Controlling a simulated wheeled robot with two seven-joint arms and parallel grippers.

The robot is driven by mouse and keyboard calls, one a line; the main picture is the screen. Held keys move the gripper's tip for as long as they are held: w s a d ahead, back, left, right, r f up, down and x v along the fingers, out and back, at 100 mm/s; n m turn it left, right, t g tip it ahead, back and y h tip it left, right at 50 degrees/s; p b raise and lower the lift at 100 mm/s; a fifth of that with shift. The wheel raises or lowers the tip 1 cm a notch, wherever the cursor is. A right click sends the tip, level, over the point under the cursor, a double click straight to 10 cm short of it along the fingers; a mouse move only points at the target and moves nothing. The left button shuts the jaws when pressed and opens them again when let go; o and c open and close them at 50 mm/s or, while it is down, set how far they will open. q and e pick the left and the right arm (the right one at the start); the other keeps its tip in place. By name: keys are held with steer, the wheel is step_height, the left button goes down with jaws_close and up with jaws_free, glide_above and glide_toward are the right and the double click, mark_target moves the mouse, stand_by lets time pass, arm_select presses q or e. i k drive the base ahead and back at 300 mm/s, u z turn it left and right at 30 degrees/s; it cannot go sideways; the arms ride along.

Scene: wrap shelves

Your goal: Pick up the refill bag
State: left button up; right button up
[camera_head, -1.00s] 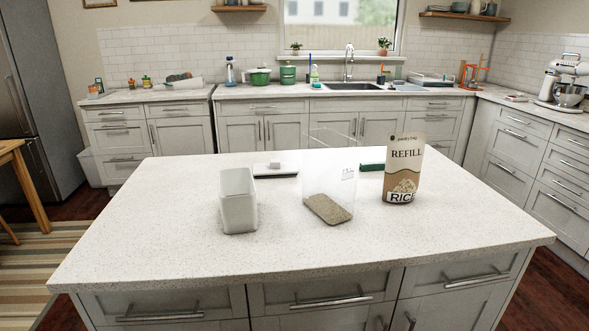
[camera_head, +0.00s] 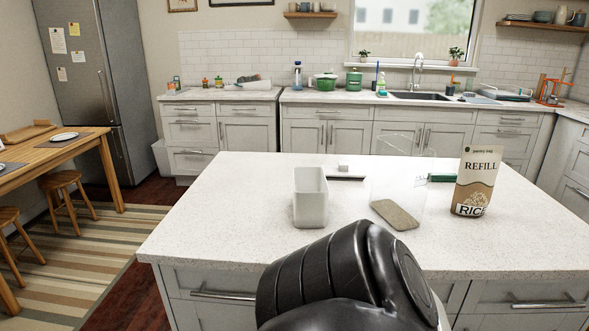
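The refill bag (camera_head: 475,181), brown and white with "REFILL" and "RICE" on it, stands upright on the island's right part. Left of it is a clear container (camera_head: 402,203) with a layer of grain-like contents at its bottom. Further left is an open white container (camera_head: 310,198). A black arm part of mine fills the bottom middle, in front of the island. No gripper fingers show for either arm, and nothing touches the bag.
The pale island top (camera_head: 230,215) is clear at its left and front. A small white block (camera_head: 343,167) on a dark-edged item and a green item (camera_head: 442,178) lie behind the containers. A wooden table (camera_head: 60,160) with stools stands far left.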

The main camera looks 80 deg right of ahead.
mark_target(480, 164)
steer(key=u, duration=0.05)
steer(key=k, duration=2.3)
steer(key=z, duration=0.75)
